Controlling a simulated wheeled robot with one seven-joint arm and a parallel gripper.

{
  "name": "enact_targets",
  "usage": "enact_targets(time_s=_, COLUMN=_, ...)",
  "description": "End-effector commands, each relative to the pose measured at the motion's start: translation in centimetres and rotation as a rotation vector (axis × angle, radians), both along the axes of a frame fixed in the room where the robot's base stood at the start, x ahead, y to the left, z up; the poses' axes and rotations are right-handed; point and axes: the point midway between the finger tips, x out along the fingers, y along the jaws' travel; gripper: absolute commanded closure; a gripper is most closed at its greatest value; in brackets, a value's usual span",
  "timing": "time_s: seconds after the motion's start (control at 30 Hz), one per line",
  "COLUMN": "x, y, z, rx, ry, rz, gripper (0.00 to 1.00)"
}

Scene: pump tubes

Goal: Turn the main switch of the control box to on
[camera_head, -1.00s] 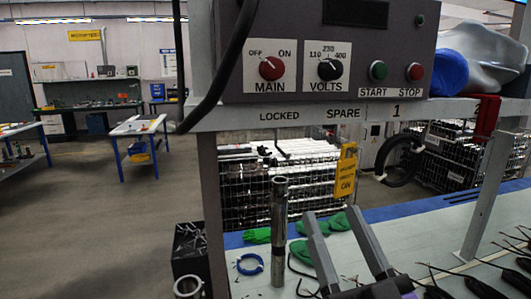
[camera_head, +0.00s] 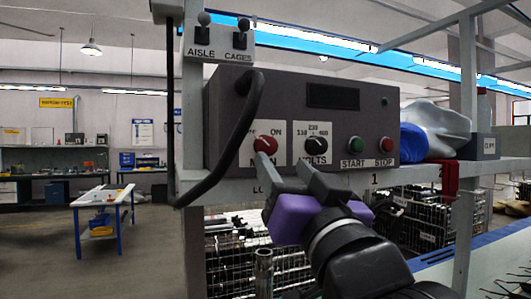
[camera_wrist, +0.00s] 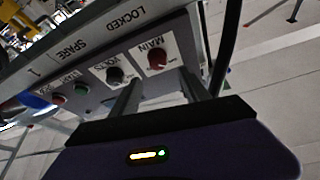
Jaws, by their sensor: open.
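The grey control box (camera_head: 290,122) stands on a shelf rail. Its main switch is a red round knob (camera_head: 265,143) on a white MAIN plate, with ON at its upper right. The black cable hides the OFF label. The knob also shows in the wrist view (camera_wrist: 157,58), where the box appears upside down. My gripper (camera_head: 283,160) is open and empty, just below and in front of the knob. In the wrist view its two fingers (camera_wrist: 160,77) point towards the MAIN plate, apart from each other. I cannot tell whether they touch the knob or which way it points.
The black VOLTS knob (camera_head: 316,145) is close to the right. The green START button (camera_head: 355,145) and red STOP button (camera_head: 380,145) are further right. A thick black cable (camera_head: 235,135) loops in front of the box's left side. AISLE and CAGES switches (camera_head: 221,40) sit above.

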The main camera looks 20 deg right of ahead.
Motion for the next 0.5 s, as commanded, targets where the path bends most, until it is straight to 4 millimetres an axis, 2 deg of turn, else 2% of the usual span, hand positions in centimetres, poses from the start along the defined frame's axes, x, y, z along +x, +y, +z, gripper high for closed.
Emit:
enact_targets(time_s=0.17, x=1.2, y=-0.2, z=-0.1, rx=0.02, ry=0.024, rz=0.002, gripper=0.46)
enact_targets(time_s=0.5, x=5.8, y=-0.6, z=1.9, rx=0.017, ry=0.023, rz=0.001, gripper=0.46)
